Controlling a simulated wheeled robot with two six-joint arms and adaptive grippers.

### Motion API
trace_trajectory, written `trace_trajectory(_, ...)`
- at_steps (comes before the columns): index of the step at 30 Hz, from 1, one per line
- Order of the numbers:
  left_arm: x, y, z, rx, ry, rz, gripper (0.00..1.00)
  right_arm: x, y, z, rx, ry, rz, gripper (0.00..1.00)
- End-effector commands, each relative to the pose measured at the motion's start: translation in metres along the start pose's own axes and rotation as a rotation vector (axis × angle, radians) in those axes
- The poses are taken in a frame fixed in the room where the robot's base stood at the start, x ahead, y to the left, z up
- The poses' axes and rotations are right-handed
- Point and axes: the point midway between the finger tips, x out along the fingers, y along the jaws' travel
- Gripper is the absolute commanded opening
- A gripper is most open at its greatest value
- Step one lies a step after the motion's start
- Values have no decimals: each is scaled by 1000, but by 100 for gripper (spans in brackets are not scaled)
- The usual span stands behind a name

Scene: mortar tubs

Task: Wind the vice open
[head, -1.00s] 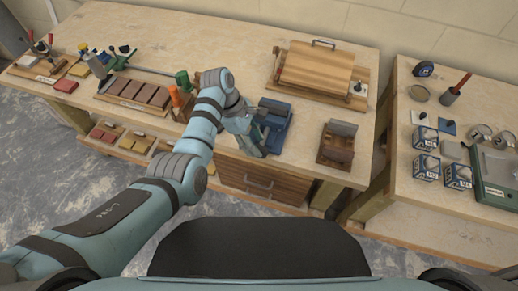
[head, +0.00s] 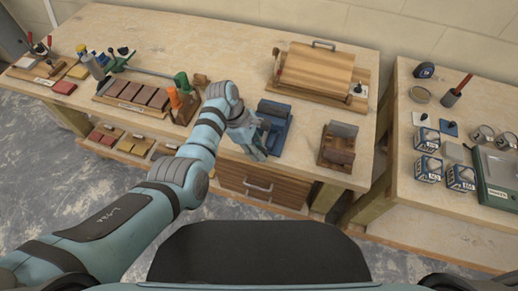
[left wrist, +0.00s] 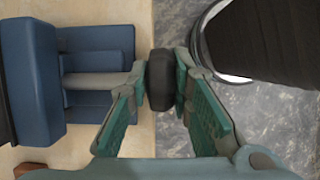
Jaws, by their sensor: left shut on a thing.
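The blue vice (head: 274,125) is on the workbench near its front edge. It also shows in the left wrist view (left wrist: 35,82), with a grey screw bar running from it to a dark round knob (left wrist: 160,80). My left gripper (left wrist: 164,82) is shut on this knob, one finger on each side of it. In the head view my left gripper (head: 257,147) is at the front of the vice, and the knob is hidden there. The vice jaws are partly hidden by my arm in the head view. My right gripper is not in view.
A brown block holder (head: 338,146) stands right of the vice. A wooden board with a handle (head: 318,70) lies behind it. Orange and green-handled tools (head: 178,92) stand left of my arm. A second table (head: 480,110) with small boxes is at right.

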Motion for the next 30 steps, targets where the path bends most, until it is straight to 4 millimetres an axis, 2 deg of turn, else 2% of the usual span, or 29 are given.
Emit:
trace_trajectory(11,1,0,-5,-2,-190,0,0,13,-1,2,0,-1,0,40)
trace_trajectory(24,4,2,-10,0,-497,3,0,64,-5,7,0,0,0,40)
trace_trajectory(30,1,2,-10,1,-574,4,0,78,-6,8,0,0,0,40)
